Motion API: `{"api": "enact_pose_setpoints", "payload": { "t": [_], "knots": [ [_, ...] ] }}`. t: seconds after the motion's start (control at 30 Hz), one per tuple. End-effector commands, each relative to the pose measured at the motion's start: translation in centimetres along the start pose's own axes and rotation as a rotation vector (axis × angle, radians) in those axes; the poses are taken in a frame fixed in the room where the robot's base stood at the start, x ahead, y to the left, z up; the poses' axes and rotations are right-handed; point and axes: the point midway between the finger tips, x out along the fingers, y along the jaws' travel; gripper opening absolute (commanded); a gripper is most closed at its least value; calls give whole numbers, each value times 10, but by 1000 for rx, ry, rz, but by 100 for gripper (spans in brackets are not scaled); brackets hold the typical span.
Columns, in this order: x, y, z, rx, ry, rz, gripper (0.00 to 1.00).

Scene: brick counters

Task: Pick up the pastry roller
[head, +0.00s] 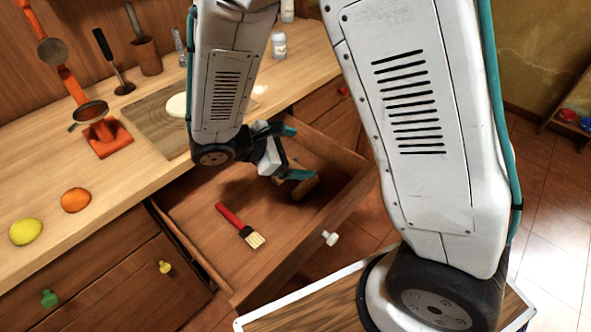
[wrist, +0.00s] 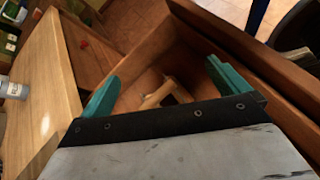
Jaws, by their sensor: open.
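The pastry roller (head: 304,187) is a small light-wood tool lying in the open drawer, toward its right part. In the head view it is partly hidden behind my gripper (head: 298,153). In the wrist view the pastry roller (wrist: 158,95) shows between and beyond the teal fingers of my gripper (wrist: 162,85), with its lower end hidden by the gripper's body. My gripper is open and reaches into the drawer over the roller. I cannot tell whether a finger touches it.
The open wooden drawer (head: 197,213) also holds a red-handled brush (head: 240,225), left of the roller. Drawer walls stand close around my gripper. On the counter (head: 60,182) are an orange (head: 75,200), a lemon (head: 26,231) and an orange utensil stand (head: 108,138).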

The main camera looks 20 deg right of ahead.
Motion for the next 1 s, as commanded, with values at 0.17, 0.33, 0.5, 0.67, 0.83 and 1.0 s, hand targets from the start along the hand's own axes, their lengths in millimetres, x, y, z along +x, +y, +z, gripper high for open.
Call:
{"api": "enact_pose_setpoints", "payload": {
  "t": [0.17, 0.33, 0.5, 0.67, 0.83, 1.0],
  "knots": [
    [7, -2, -66, -238, -78, 162, 100],
    [12, -8, -108, -382, -120, 267, 100],
    [16, -11, -126, -443, -136, 311, 100],
    [32, -6, -126, -449, -140, 313, 100],
    [51, 1, -126, -448, -139, 313, 100],
    [76, 9, -128, -447, -138, 311, 100]
  ]
}}
